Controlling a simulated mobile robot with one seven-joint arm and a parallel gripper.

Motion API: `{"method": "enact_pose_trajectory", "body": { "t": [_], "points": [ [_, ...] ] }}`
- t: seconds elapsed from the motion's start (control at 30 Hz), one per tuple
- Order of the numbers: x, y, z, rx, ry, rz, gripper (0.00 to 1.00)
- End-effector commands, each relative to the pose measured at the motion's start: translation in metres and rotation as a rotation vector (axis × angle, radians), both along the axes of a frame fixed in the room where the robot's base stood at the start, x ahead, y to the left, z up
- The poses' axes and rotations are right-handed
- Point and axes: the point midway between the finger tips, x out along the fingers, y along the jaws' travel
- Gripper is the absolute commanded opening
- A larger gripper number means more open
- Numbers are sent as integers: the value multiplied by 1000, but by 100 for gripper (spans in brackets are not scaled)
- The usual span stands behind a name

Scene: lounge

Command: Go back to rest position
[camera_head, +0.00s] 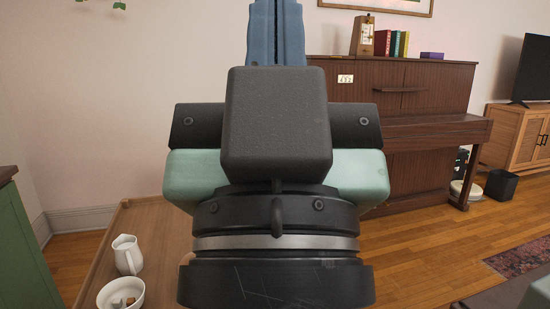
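My gripper (276,10) fills the middle of the head view, seen from behind and pointing up. Its two blue fingers stand side by side at the top, pressed close together with only a thin seam between them. Their tips reach the top edge of the picture. I see nothing held between them. The black and pale green gripper body hides part of the room behind it.
A wooden table (85,275) at lower left bears a white jug (127,255) and a white bowl (119,294) with small things in it. A green cabinet (22,250) stands at the left edge. A brown piano (425,92) stands behind. Wooden floor (425,245) is open at right.

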Motion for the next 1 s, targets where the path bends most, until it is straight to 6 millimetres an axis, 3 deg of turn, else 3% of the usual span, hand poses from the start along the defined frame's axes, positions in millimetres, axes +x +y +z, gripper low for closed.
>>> {"method": "enact_pose_trajectory", "body": {
  "t": [0.03, 0.7, 0.83, 1.0],
  "points": [
    [0, 0, 26, 0, 1, 0, 0],
    [1, 1, 235, -1, 2, 0, 0],
    [1, 1, 267, -1, 2, 0, 0],
    [1, 1, 291, -2, 3, 1, 0]
  ]
}}
